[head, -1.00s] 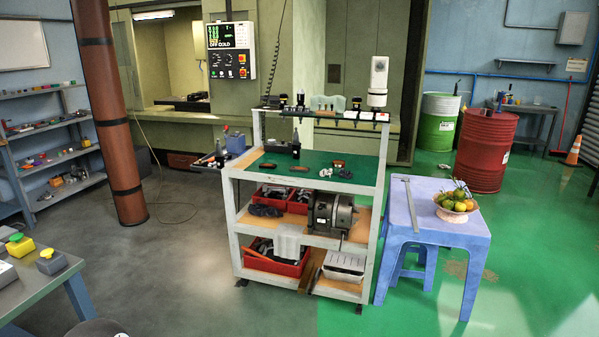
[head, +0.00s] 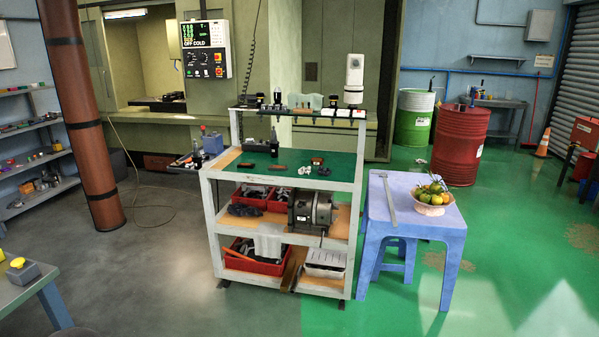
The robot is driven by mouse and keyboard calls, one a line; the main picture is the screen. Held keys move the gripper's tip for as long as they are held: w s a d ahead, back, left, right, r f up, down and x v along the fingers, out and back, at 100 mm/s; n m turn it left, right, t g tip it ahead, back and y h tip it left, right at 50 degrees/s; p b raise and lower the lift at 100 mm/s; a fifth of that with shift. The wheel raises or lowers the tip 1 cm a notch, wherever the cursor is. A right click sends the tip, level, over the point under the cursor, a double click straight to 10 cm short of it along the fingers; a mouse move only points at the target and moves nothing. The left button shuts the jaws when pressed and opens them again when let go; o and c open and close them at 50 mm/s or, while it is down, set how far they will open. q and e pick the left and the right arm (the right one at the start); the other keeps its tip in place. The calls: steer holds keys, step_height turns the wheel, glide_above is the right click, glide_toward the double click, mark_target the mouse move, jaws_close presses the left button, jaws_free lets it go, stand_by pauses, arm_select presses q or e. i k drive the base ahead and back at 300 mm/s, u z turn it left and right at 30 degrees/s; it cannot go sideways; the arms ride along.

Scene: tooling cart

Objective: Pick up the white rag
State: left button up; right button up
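A white cloth (head: 268,240), which looks like the white rag, hangs at the front of the tooling cart's lower part, over a red bin (head: 240,262) on the bottom shelf. The cart (head: 352,225) has a white frame and a green top (head: 340,172). A small white crumpled item (head: 305,170) also lies on the green top; it is too small to tell what it is. Neither of my grippers shows in the head view.
A blue-purple table (head: 400,215) with a fruit bowl (head: 432,210) stands close to the cart's right side. A grey bench (head: 30,285) is at the lower left. A brown column (head: 80,120) stands left of the cart. The floor in front of the cart is clear.

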mark_target(302, 170)
steer(key=u, duration=0.25)
steer(key=i, duration=2.1)
steer(key=z, duration=0.6)
steer(key=i, duration=1.05)
steer(key=z, duration=0.4)
steer(key=k, duration=0.8)
steer(key=z, duration=0.25)
steer(key=i, duration=0.65)
